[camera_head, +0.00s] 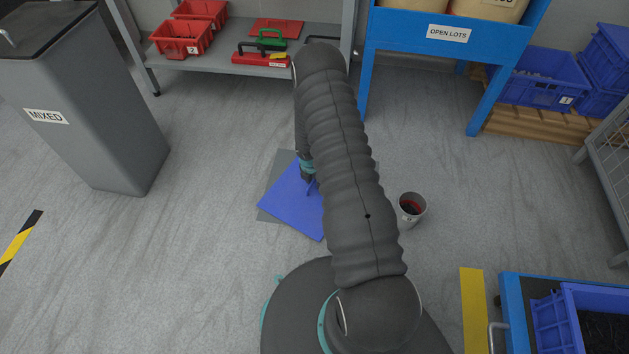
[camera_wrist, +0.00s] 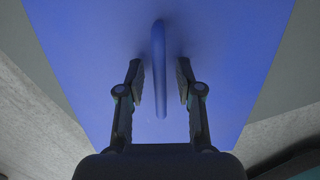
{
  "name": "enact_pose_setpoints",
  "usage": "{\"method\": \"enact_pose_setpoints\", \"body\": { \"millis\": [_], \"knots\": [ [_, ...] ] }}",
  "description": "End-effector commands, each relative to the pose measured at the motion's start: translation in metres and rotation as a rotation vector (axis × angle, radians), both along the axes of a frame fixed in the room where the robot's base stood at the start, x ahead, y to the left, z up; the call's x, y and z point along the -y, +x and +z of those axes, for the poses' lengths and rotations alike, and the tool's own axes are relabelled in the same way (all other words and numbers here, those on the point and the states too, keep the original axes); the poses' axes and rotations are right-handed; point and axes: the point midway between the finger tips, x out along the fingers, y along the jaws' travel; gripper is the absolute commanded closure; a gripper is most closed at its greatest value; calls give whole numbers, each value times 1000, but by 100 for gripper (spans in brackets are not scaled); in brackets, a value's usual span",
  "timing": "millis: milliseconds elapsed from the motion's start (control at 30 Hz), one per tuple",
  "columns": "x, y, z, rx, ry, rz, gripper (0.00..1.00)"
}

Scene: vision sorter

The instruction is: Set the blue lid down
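The blue lid (camera_head: 292,207) is a flat square plate at floor level, over a grey mat (camera_head: 269,212) and turned at an angle to it. My arm hides its right part. In the wrist view the lid (camera_wrist: 90,50) fills most of the picture, with its raised blue handle (camera_wrist: 159,65) standing up in the middle. My gripper (camera_wrist: 162,75) is open, with one finger on each side of the handle and a visible gap on both sides. In the head view my gripper (camera_head: 309,186) is low over the lid, partly hidden by my arm.
A grey bin marked MIXED (camera_head: 100,110) stands at the left. A small grey pot (camera_head: 411,211) with dark and red contents stands right of the lid. A shelf with red boxes (camera_head: 181,39) and a blue rack (camera_head: 440,32) are behind. The floor left of the lid is clear.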

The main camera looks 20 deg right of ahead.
Motion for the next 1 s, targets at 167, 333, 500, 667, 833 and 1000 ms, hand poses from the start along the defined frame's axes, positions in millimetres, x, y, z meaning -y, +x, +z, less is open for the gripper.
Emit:
{"method": "enact_pose_setpoints", "body": {
  "millis": [167, 333, 500, 667, 833, 1000],
  "knots": [
    [0, 0, 0, 0, 0, 0, 64],
    [-1, 0, 9, 1, 0, 0, 64],
    [-4, -2, 37, 3, -1, 0, 64],
    [-8, -5, 70, 2, 0, 1, 64],
    [-12, -8, 99, 1, 0, 0, 64],
    [-14, -9, 116, 1, 0, 0, 64]
  ]
}}
